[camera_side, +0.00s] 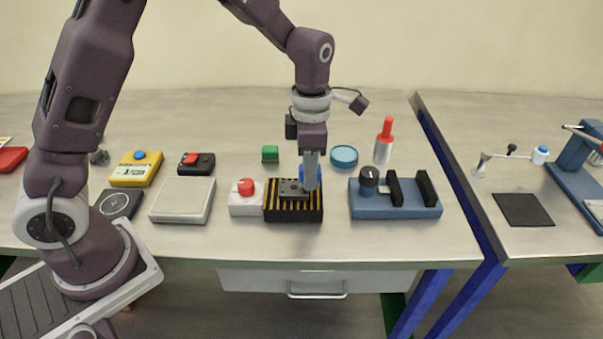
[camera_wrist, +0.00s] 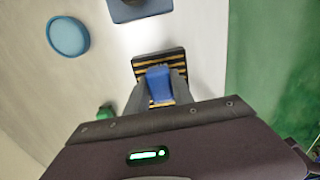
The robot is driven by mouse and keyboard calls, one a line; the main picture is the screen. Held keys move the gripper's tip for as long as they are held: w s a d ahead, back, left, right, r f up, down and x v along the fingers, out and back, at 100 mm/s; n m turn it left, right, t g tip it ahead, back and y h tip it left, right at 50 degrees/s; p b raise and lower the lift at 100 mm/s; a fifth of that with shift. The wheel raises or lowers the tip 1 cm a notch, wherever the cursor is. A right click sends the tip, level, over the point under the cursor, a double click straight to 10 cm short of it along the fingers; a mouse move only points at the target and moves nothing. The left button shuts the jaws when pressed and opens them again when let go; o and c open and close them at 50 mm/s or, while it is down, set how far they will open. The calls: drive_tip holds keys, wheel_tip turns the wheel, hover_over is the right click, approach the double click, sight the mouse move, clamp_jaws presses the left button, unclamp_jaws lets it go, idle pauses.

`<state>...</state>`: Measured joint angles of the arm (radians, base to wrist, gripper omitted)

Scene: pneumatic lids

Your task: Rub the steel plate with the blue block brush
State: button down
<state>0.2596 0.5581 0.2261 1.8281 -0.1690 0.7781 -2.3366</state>
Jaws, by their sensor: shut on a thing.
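My gripper (camera_side: 311,188) is shut on the blue block brush (camera_wrist: 159,83), which sits between the two fingers in the wrist view. In the side view the brush is mostly hidden behind a finger, with a bit of blue (camera_side: 302,173) showing. The gripper points down over the right part of a black block with yellow stripes (camera_side: 294,213). A small dark grey steel plate (camera_side: 291,188) lies on top of that block. The brush is low over the plate; I cannot tell whether they touch. In the wrist view the striped block (camera_wrist: 160,60) shows around the brush.
A white box with a red knob (camera_side: 246,187) stands close on the left. A blue fixture with black uprights (camera_side: 395,211) is on the right. Bare table lies in front.

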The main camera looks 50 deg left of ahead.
drive_tip(key=shift+r, duration=3.5)
